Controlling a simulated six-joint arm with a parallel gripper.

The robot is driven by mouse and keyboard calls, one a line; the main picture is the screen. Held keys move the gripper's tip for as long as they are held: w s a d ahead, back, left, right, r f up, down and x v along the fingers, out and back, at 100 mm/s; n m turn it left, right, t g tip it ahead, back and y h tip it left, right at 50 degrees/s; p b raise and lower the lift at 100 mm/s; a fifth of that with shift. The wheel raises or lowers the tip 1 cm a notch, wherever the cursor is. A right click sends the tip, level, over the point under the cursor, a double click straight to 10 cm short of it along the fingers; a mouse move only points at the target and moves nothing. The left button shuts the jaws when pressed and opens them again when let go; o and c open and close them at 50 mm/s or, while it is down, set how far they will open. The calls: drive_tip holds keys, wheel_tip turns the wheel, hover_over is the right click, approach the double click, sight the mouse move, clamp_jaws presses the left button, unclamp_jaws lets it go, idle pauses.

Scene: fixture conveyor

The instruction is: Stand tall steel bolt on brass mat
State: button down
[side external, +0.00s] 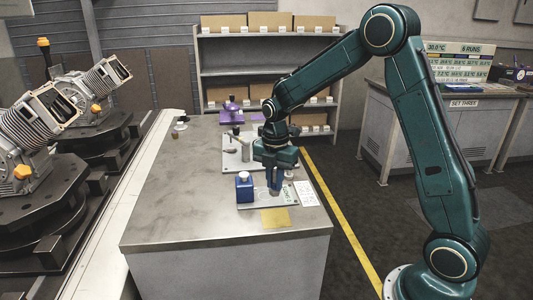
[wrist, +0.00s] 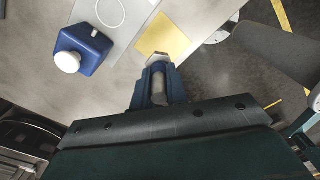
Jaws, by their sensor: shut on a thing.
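My gripper (side external: 274,190) points down over the front part of the bench. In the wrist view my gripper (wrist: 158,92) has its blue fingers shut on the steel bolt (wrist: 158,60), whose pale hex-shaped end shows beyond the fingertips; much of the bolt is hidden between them. In the side view I cannot make the bolt out clearly. The brass mat (side external: 275,217) is a flat yellow square near the bench's front edge, bare on its visible surface. In the wrist view the mat (wrist: 165,38) lies just beyond the bolt's end. I cannot tell the height above the bench.
A blue block with a white knob (side external: 244,188) stands left of my gripper; it also shows in the wrist view (wrist: 88,45). A white printed card (side external: 306,194) lies to the right. A grey plate with an upright fixture (side external: 232,158) is behind. The bench's left side is clear.

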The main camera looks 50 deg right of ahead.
drive_tip(key=shift+s+a+f, duration=0.15)
drive_tip(key=shift+s+f, duration=0.1)
drive_tip(key=shift+s, duration=0.05)
drive_tip(key=shift+f, duration=0.1)
hover_over(275, 218)
drive_tip(key=shift+a+f, duration=0.1)
drive_tip(key=shift+f, duration=3.2)
drive_tip(key=shift+f, duration=0.6)
drive_tip(key=c, duration=1.3)
unclamp_jaws()
wheel_tip(275, 218, up, 14)
drive_tip(key=shift+f, duration=0.1)
